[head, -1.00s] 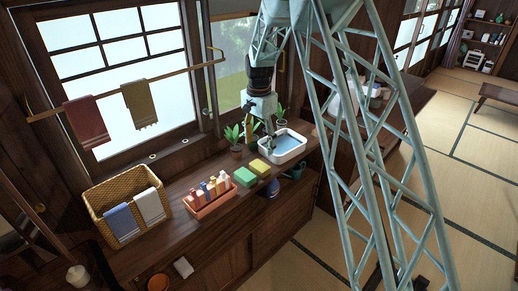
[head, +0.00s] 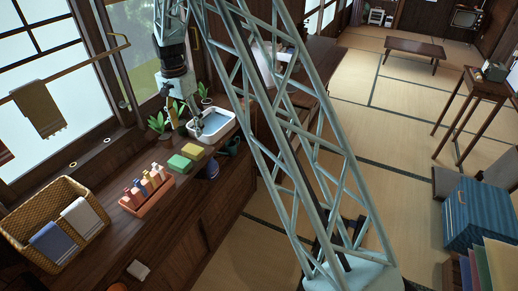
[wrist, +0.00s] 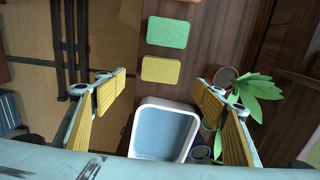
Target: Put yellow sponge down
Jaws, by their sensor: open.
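The yellow sponge (head: 193,151) lies flat on the dark wooden counter, between the green sponge (head: 179,163) and the white basin (head: 228,126). In the wrist view the yellow sponge (wrist: 161,69) shows whole, just below the green sponge (wrist: 167,32) and above the white basin (wrist: 141,110). My gripper (wrist: 160,80) is open, with its yellow-padded fingers wide apart and nothing between them. In the head view it hangs above the counter by the basin, its fingertips hard to make out there.
Potted plants (head: 158,122) stand along the window side. An orange tray (head: 135,209) of several bottles and a wicker basket (head: 22,233) with cloths stand farther left on the counter. A dark mug (head: 231,145) is by the basin's front. Open tatami floor lies to the right.

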